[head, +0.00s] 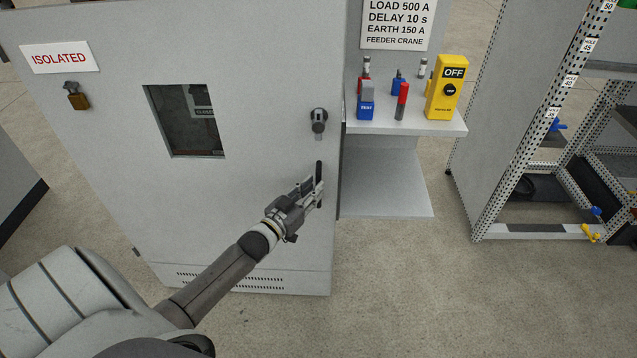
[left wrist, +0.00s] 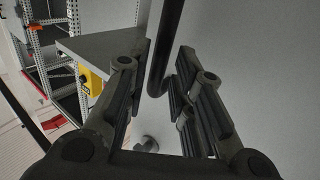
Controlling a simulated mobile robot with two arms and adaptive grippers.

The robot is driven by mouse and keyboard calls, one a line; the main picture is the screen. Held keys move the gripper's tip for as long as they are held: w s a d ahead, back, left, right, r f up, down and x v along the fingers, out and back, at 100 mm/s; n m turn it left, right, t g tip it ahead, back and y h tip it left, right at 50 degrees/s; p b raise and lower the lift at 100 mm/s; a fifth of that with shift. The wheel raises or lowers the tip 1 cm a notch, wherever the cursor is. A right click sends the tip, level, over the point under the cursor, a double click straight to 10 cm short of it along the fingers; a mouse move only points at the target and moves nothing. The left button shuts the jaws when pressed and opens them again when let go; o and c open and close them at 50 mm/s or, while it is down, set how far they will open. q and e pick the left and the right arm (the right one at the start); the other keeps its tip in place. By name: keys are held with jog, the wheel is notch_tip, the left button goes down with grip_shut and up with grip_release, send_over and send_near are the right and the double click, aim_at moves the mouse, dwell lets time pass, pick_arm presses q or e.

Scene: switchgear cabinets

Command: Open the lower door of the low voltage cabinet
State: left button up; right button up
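The grey cabinet door (head: 250,135) looks shut and fills the middle of the head view. It has a dark window (head: 186,120) and vent slots low down. A black bar handle (head: 319,171) stands upright near its right edge. My left gripper (head: 312,190) is at this handle. In the left wrist view, the handle (left wrist: 168,45) runs between the two spread fingers (left wrist: 158,95), with a gap on the left finger's side; I cannot tell whether it touches the right finger. A round dark lock or knob (head: 319,119) sits above the handle. My right gripper is not in view.
A grey shelf (head: 450,128) beside the door holds a yellow OFF device (head: 447,88), a blue TEST device (head: 365,108) and a red-tipped tool (head: 402,101). A brass padlock (head: 76,97) hangs under an ISOLATED sign (head: 60,57). A perforated rack (head: 520,120) stands right. The floor in front is clear.

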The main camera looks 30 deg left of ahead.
pick_arm(q)
jog(key=shift+w, duration=1.65)
jog(key=shift+c, duration=0.4)
grip_shut()
